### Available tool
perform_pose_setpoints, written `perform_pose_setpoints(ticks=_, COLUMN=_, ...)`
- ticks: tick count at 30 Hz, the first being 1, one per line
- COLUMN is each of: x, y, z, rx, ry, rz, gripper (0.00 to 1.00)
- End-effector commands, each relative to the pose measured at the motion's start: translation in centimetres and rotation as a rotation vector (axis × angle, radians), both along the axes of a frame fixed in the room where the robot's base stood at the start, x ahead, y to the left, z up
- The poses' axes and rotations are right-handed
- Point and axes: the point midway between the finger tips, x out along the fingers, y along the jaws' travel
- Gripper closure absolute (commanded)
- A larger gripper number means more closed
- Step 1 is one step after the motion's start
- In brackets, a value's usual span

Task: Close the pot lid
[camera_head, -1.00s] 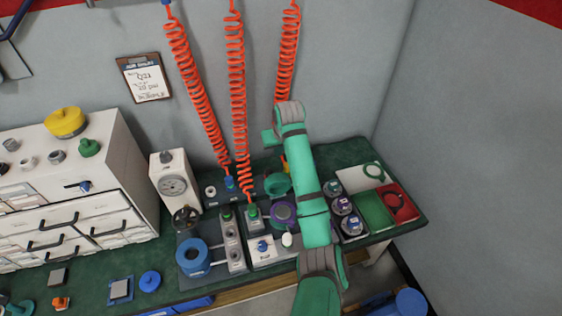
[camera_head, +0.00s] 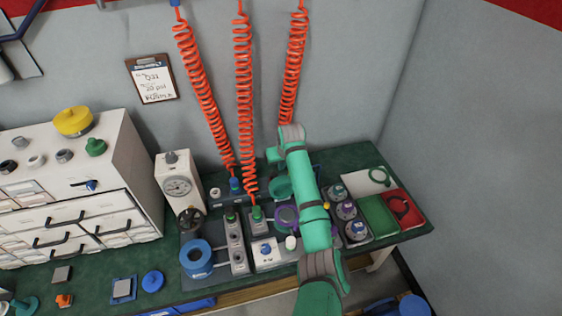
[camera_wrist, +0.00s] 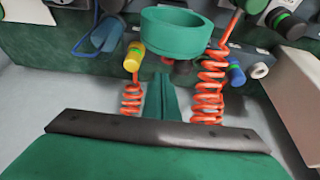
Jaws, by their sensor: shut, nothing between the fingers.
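Several pots stand on the bench, and I cannot tell for certain which one is the task's pot or whether a lid is open. A green round pot or ring (camera_head: 281,188) sits at the back beside my arm; in the wrist view it is large at the top (camera_wrist: 177,35). A purple-rimmed pot (camera_head: 285,217) stands in front of it, partly hidden by my arm. A blue round pot (camera_head: 196,259) stands farther left. My gripper's narrow green fingers (camera_wrist: 162,85) are shut and empty, pointing towards the green pot; contact is unclear. The head view hides the fingertips behind my arm.
Orange coiled hoses (camera_head: 243,110) hang behind the bench, close to the gripper. A gauge unit (camera_head: 178,186) and white drawer cabinet (camera_head: 75,215) stand left.

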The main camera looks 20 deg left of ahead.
Motion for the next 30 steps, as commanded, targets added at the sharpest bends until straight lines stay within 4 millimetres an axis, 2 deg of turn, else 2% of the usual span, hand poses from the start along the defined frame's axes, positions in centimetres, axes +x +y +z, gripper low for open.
perform_pose_setpoints(ticks=12, x=-2.3, y=-1.6, z=-0.2, rx=0.0, ry=0.001, rz=-0.001, gripper=1.0)
perform_pose_setpoints(ticks=24, x=-2.4, y=-1.4, z=-0.2, rx=0.0, ry=0.0, rz=0.002, gripper=1.0)
perform_pose_setpoints(ticks=30, x=-2.5, y=-1.9, z=-0.2, rx=0.016, ry=-0.021, rz=-0.001, gripper=1.0)
